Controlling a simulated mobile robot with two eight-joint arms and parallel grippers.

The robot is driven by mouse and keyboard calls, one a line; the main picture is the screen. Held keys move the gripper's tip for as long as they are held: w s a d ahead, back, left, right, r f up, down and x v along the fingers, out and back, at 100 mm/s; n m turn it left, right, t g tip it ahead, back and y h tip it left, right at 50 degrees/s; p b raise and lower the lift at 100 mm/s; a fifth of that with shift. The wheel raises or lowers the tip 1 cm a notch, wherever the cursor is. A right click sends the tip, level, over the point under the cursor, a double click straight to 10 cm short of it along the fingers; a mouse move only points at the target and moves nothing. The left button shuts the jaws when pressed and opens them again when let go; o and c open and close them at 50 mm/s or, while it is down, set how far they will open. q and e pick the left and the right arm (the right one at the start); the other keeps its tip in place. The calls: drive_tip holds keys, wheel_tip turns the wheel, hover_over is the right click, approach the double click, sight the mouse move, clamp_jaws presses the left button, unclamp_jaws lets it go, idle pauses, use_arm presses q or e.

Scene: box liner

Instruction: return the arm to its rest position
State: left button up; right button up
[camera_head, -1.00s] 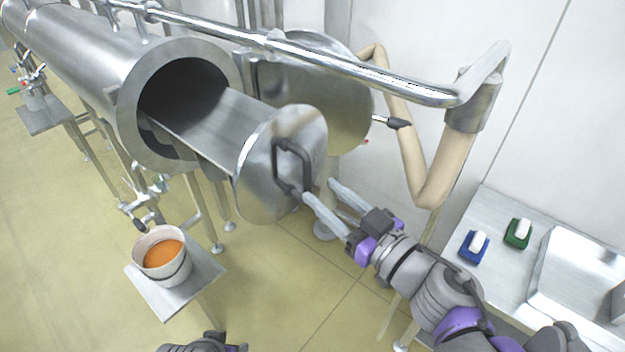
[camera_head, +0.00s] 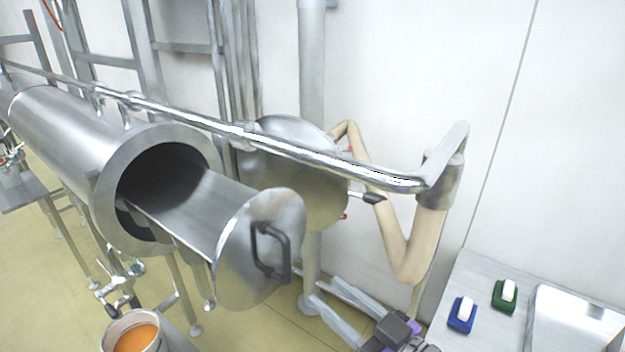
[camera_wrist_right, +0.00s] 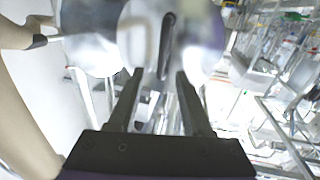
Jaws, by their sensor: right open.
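My right gripper (camera_head: 322,289) is at the lower middle of the head view. Its two pale fingers are apart with nothing between them. It stands to the lower right of the dark handle (camera_head: 270,252) on the round steel end plate (camera_head: 238,262), clear of it. In the right wrist view the open fingers (camera_wrist_right: 160,72) point toward the blurred plate and its dark handle (camera_wrist_right: 167,45). Most of the right arm is cut off by the bottom edge. My left gripper is out of view.
The plate ends a tray (camera_head: 190,215) pulled out of a steel cylinder (camera_head: 75,130). A round lid (camera_head: 300,185) and a beige bent arm (camera_head: 392,235) stand behind. A bucket (camera_head: 110,335) of orange contents is lower left. A steel table (camera_head: 475,275) holds blue and green blocks.

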drive_tip(key=w+d+f+m+t+h+p, duration=0.1)
drive_tip(key=w+d+f+m+h+p, duration=0.2)
drive_tip(key=d+h, duration=0.35)
drive_tip(key=w+d+m+t+h+p, duration=0.1)
drive_tip(key=d+m+h+p, duration=0.1)
drive_tip(key=d+m+h, duration=0.5)
drive_tip(key=s+f+n+g+y+p, duration=0.2)
drive_tip(key=s+f+g+p, duration=0.2)
drive_tip(key=s+f+g, duration=0.6)
drive_tip(key=s+a+f, duration=0.1)
drive_tip(key=s+f, duration=0.2)
drive_tip(key=f, duration=0.1)
drive_tip(key=shift+s+f, duration=0.15)
drive_tip(key=shift+f, duration=0.15)
drive_tip(key=shift+d, duration=0.1)
